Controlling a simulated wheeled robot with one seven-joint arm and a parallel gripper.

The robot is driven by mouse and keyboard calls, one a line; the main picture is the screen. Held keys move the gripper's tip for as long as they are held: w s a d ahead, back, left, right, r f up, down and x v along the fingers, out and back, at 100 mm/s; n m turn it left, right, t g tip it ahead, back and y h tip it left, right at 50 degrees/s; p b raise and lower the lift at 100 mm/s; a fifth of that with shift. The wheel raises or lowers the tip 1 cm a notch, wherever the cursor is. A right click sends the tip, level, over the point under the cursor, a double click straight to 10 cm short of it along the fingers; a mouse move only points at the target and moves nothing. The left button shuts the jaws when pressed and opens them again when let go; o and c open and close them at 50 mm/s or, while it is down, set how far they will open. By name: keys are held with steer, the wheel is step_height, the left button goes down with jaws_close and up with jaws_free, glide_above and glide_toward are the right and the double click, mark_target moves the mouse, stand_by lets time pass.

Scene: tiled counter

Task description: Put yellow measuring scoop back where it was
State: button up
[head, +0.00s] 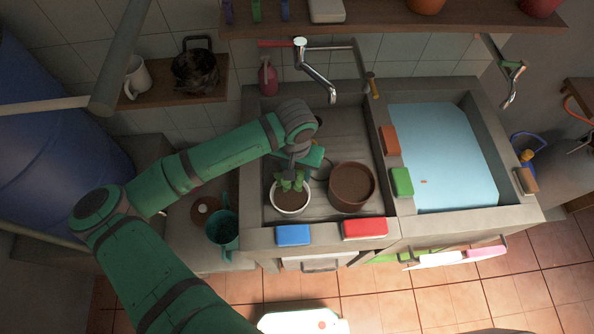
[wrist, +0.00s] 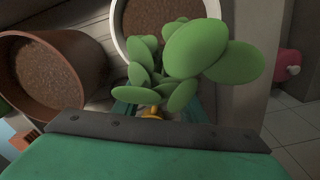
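A small yellow piece (wrist: 152,112) shows between my fingers in the wrist view, mostly hidden by leaves. It may be part of the yellow measuring scoop, but I cannot tell. My gripper (head: 292,170) is pointed down, just above the green-leaved plant (head: 290,184) in the white pot (head: 291,208). In the wrist view the leaves (wrist: 200,52) cover much of my gripper (wrist: 156,108). Its green fingers show apart on either side, but whether they close on the yellow piece is hidden. No whole scoop is clearly visible in the head view.
A brown pot of soil (head: 351,187) stands right of the plant. Blue (head: 293,236), red (head: 365,229) and green (head: 402,181) blocks lie on the counter rim. A water-filled basin (head: 445,150) is at the right. A teal mug (head: 222,228) stands at the lower left.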

step_height(320, 180, up, 12)
steer(key=shift+s, duration=0.2)
stand_by(0.7)
